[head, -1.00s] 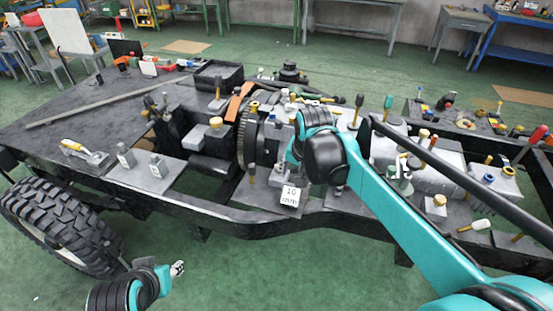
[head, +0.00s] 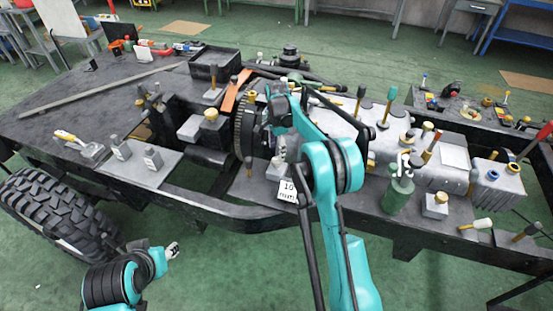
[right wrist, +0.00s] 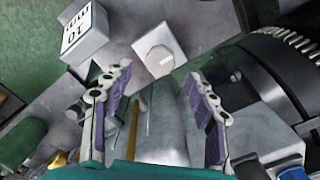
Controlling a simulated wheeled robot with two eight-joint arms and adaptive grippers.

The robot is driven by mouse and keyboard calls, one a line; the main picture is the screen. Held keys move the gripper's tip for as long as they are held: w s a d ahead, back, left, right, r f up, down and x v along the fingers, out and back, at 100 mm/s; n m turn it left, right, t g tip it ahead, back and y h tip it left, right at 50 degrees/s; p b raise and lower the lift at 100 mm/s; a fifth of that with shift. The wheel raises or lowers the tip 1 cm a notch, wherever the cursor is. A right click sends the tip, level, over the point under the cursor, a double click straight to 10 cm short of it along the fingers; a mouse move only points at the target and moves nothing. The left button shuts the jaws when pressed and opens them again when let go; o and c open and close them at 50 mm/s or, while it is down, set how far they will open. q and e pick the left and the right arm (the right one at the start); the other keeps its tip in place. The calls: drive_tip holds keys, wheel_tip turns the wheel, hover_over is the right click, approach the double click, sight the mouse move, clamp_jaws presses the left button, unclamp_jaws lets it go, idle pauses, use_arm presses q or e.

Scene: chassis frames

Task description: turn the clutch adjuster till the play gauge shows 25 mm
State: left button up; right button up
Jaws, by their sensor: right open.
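The play gauge (head: 287,190) is a small white-faced box on the chassis that reads 10 mm. It also shows upside down at the upper left of the right wrist view (right wrist: 85,30). A round pale knob with a white mark, apparently the clutch adjuster (right wrist: 159,59), sits on a light square block beside the gauge. My right gripper (right wrist: 157,76) is open and empty, with the knob just beyond and between its fingertips, apart from them. In the head view my right arm hides most of that gripper. My left gripper (head: 172,250) hangs low in front of the chassis; its fingers are too small to read.
A large toothed flywheel (head: 243,128) stands left of my right arm and close to the right gripper. A green bottle-like part (head: 398,190) and several upright handles stand to the right. A tyre (head: 55,222) is at the left. The floor in front is clear.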

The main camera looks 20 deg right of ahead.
sight(277, 160)
wheel_tip(277, 160, down, 6)
drive_tip(key=shift+r+b, duration=0.25)
drive_tip(key=shift+b, duration=0.55)
drive_tip(key=c, duration=1.2)
